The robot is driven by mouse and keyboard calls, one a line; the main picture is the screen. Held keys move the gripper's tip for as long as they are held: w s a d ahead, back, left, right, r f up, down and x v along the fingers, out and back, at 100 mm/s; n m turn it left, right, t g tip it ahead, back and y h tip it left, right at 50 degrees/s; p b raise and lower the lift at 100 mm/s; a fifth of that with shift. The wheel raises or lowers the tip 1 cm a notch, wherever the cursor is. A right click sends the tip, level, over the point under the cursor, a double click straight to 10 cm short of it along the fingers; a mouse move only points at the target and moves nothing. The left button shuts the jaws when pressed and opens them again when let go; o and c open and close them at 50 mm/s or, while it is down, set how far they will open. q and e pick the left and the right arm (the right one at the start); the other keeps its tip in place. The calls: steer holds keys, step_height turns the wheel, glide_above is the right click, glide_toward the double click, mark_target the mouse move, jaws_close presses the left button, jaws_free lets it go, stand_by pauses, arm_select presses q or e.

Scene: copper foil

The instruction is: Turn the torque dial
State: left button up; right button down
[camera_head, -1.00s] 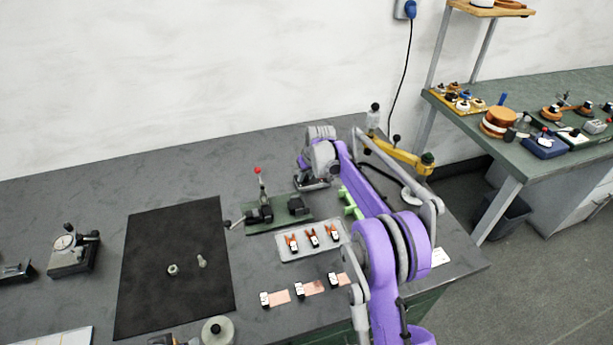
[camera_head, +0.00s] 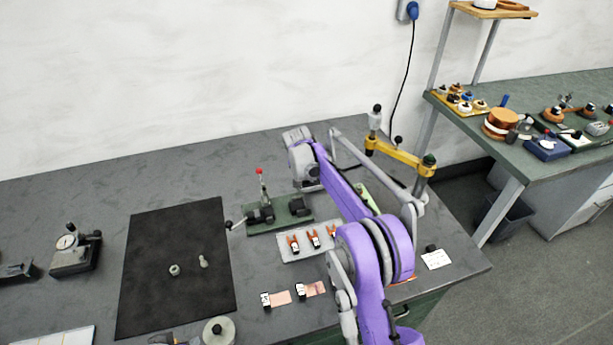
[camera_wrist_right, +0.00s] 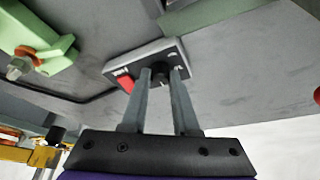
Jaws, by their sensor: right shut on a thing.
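The torque dial (camera_wrist_right: 160,79) is a dark round knob on the face of a small grey box (camera_wrist_right: 114,68) in the right wrist view. A red switch (camera_wrist_right: 125,83) sits beside it on the same face. My right gripper (camera_wrist_right: 160,74) has its two grey fingers on either side of the knob, shut on it. The fingers cover part of the knob, so its pointer setting cannot be read. In the head view my purple right arm reaches over the table, and the dial and fingertips are not clearly visible there. My left gripper is not in view.
A green clamp-like part (camera_wrist_right: 35,42) is near the box. In the head view, a green-based fixture with a red-tipped lever (camera_head: 262,200), a tray of orange clips (camera_head: 290,257) and copper strips (camera_head: 280,298) lie left of my arm. A black mat (camera_head: 150,280) lies further left.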

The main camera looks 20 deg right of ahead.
stand_by(0.5)
steer(key=c, duration=0.7)
jaws_free()
steer(key=v, duration=1.1)
